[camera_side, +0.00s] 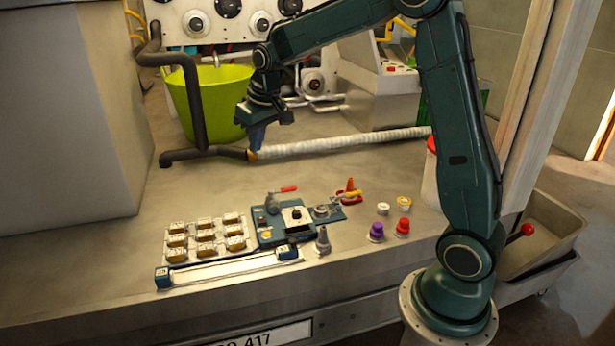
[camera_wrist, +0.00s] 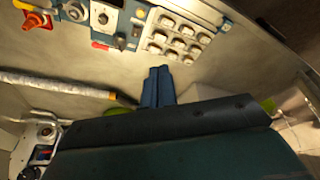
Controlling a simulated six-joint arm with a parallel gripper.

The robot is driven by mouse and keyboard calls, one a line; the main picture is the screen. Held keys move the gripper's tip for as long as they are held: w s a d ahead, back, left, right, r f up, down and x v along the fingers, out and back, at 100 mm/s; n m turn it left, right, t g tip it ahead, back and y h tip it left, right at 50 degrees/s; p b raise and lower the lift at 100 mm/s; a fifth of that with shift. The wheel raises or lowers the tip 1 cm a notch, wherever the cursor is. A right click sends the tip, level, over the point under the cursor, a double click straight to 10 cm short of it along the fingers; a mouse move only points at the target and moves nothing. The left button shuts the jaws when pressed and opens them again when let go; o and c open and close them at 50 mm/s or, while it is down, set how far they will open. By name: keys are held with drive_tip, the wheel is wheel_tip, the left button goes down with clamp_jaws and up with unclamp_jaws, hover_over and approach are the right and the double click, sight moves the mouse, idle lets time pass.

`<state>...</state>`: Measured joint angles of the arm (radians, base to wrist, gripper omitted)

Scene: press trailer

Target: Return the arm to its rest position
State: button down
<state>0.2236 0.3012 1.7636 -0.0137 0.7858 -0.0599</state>
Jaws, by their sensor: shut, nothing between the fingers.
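My arm is dark green and rises from its round base at the right of the side view, bending over to the left. My gripper (camera_side: 257,146) hangs pointing down above the back of the worktop, in front of the lime-green bucket and by the left end of the white wrapped hose. In the wrist view my gripper (camera_wrist: 159,72) shows as two blue fingers pressed together, with nothing between them. The fingers are apart from the parts on the worktop.
A tray of several blocks (camera_side: 206,239), a blue fixture (camera_side: 285,224) and a long rail (camera_side: 222,268) lie front left. Purple (camera_side: 376,231) and red knobs (camera_side: 402,227) stand right of them. The green bucket (camera_side: 222,95) and white hose (camera_side: 345,142) are behind. The worktop between is clear.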

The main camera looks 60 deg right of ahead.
drive_tip(key=s+a+r+n+t, duration=0.1)
drive_tip(key=s+a+r, duration=0.25)
drive_tip(key=s, duration=0.35)
drive_tip(key=s+a+r, duration=0.3)
drive_tip(key=s+r, duration=0.1)
drive_tip(key=s, duration=0.3)
drive_tip(key=s+a+f, duration=0.1)
drive_tip(key=s+a, duration=0.1)
drive_tip(key=s, duration=0.5)
drive_tip(key=s+a+t, duration=0.1)
drive_tip(key=s+a, duration=0.1)
drive_tip(key=s, duration=0.6)
drive_tip(key=shift+s+f+n+y, duration=0.2)
drive_tip(key=shift+f+n+y, duration=0.1)
drive_tip(key=shift+f+n, duration=0.1)
